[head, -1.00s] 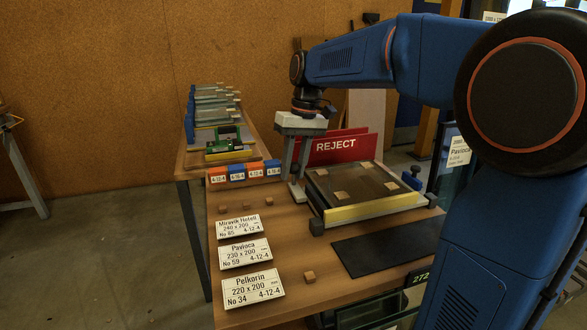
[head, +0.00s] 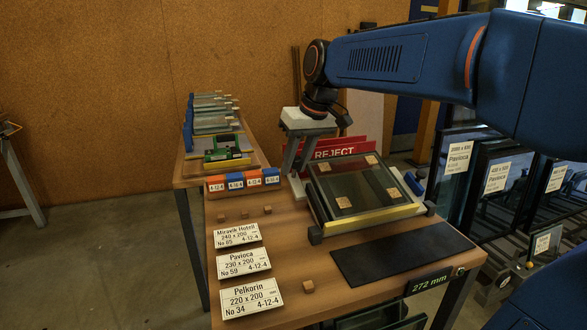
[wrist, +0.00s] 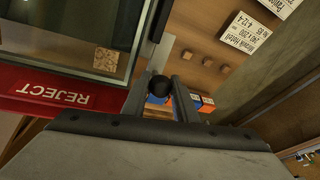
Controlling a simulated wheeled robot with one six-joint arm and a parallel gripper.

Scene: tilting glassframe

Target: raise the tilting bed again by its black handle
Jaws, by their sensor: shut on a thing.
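The tilting bed (head: 325,211) is raised at its back and slopes down toward the yellow bar (head: 372,218) at its front. A dark glass pane (head: 358,190) with several small cork pads lies on it; its corner also shows in the wrist view (wrist: 65,38). The round black end of the handle (wrist: 159,86) sits between the fingers of my gripper (wrist: 160,98) in the wrist view. My gripper (head: 296,172) is shut on the handle at the bed's back left corner in the head view. The handle is hidden behind the fingers there.
A red REJECT board (head: 345,151) stands close behind the bed. Orange and blue blocks (head: 243,180), white labels (head: 242,262) and small wooden cubes lie to the left. A black mat (head: 402,252) lies in front. Glass racks stand at the right.

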